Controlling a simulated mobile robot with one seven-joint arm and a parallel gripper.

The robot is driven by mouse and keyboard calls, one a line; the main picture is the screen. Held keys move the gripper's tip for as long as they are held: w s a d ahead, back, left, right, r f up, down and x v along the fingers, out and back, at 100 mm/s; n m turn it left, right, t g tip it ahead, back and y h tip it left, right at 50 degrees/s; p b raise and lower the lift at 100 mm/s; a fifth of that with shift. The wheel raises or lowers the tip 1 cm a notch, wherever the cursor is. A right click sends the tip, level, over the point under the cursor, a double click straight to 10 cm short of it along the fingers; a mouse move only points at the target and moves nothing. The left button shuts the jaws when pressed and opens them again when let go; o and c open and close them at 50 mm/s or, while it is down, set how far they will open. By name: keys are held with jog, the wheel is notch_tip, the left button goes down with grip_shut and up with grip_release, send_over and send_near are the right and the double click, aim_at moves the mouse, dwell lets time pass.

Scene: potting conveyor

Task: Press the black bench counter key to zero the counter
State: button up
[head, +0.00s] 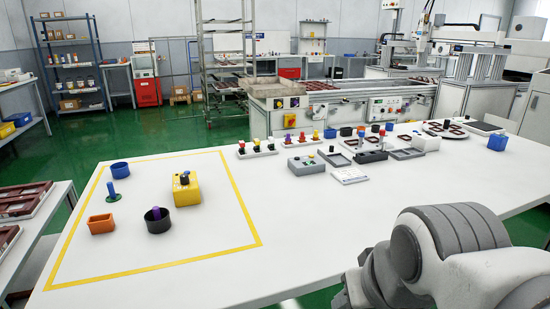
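I cannot tell for sure which item is the bench counter with the black key. A yellow box (185,190) with a dark knob-like top (182,178) stands inside the yellow taped square on the white table. The key markings are too small to read. My arm shows at the lower right; my gripper is outside the view.
Small trays and coloured parts line the far edge. The table's front middle (300,235) is clear.

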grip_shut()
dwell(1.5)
